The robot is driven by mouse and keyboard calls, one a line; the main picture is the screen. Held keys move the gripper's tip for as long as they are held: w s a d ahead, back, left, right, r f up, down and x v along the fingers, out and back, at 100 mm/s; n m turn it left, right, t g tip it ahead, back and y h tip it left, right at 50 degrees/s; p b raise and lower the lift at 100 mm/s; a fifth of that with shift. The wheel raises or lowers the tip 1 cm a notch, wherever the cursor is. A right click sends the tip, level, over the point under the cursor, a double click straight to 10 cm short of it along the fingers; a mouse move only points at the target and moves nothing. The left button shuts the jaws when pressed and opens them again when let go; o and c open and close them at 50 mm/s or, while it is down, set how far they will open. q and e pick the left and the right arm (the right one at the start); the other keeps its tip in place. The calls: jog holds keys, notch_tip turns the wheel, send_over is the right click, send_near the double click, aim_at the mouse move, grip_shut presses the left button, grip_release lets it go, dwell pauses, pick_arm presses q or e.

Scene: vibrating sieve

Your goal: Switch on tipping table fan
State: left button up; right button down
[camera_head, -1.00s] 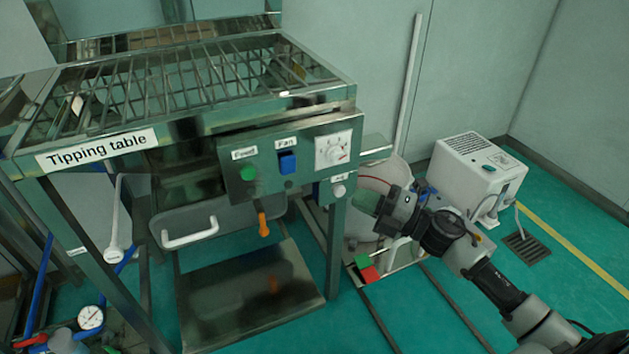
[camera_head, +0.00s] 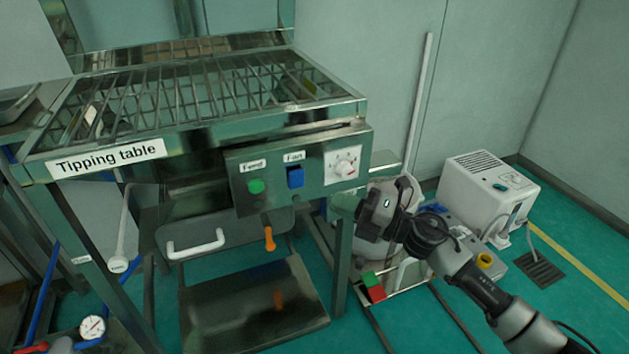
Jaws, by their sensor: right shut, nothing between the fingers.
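The tipping table (camera_head: 55,171) stands at the left with a slatted top. Its front control panel (camera_head: 320,177) carries a blue switch (camera_head: 295,178) under the label "Fan". My right gripper (camera_head: 358,207) is shut and empty. It is in front of the panel's lower right, to the right of the blue switch and below the dial. Contact with the panel cannot be told. My left gripper is not in view.
An orange handle (camera_head: 269,238) hangs below the panel, beside a drawer with a white handle (camera_head: 196,244). A table leg (camera_head: 341,262) stands below the panel. A white machine (camera_head: 488,192) and a red and green box (camera_head: 373,286) are at the right.

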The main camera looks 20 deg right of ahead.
aim_at(299, 175)
jog(key=w+a, duration=0.1)
jog(key=w, duration=0.1)
jog(key=w+a, duration=0.1)
jog(key=w, duration=0.1)
jog(key=w+a+r, duration=0.1)
jog(key=shift+w+a+r+b, duration=0.1)
jog(key=shift+w+a+b, duration=0.05)
jog(key=shift+w+b, duration=0.2)
jog(key=shift+w+r, duration=0.1)
jog(key=shift+w, duration=0.45)
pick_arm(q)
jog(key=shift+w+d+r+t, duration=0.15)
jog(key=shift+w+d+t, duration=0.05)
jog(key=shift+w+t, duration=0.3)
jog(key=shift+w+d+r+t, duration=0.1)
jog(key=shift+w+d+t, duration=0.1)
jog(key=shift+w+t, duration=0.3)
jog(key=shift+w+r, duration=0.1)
pick_arm(e)
jog(key=shift+r, duration=0.1)
